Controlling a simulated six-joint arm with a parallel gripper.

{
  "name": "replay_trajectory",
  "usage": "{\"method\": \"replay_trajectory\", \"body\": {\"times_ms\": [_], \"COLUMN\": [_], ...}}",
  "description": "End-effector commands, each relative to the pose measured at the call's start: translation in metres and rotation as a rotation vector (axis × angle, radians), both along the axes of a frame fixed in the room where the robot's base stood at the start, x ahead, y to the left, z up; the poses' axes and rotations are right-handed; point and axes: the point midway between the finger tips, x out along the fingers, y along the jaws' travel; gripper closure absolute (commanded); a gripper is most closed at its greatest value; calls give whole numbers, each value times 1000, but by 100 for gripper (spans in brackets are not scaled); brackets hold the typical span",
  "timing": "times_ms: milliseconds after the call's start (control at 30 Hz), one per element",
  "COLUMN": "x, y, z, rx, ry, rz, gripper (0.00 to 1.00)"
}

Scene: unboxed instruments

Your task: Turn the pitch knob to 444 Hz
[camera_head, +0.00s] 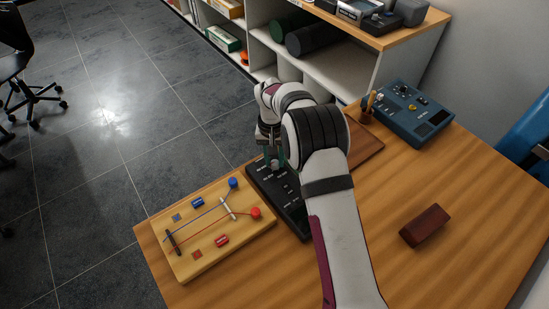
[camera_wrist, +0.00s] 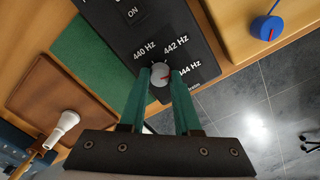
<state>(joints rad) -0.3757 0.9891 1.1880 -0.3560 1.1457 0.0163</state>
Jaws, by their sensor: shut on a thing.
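The black tuner panel (camera_head: 262,180) lies on the wooden table, partly hidden by my arm. The wrist view shows its face (camera_wrist: 188,38) with the labels 440 Hz, 442 Hz and 444 Hz around a small grey pitch knob (camera_wrist: 159,70). A red mark on the knob lies on its right side, toward the 444 Hz label; its exact setting is hard to read. My gripper (camera_wrist: 160,77) has its green fingers on either side of the knob, shut on it. In the head view my gripper (camera_head: 272,158) reaches down over the panel's far end.
A wooden board with strings and coloured knobs (camera_head: 190,262) lies left of the panel. A blue device (camera_head: 408,122) stands at the back right, a dark red block (camera_head: 425,225) at the right. A brown board (camera_head: 366,146) lies behind my arm. The table's right front is clear.

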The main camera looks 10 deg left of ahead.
Motion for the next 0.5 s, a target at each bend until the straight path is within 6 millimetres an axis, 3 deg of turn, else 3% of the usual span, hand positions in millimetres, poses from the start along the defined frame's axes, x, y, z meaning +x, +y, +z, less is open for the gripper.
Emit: {"method": "replay_trajectory", "body": {"times_ms": [500], "x": [2], "y": [1], "z": [0], "rx": [1], "ry": [-5], "rz": [-136], "gripper": [100]}}
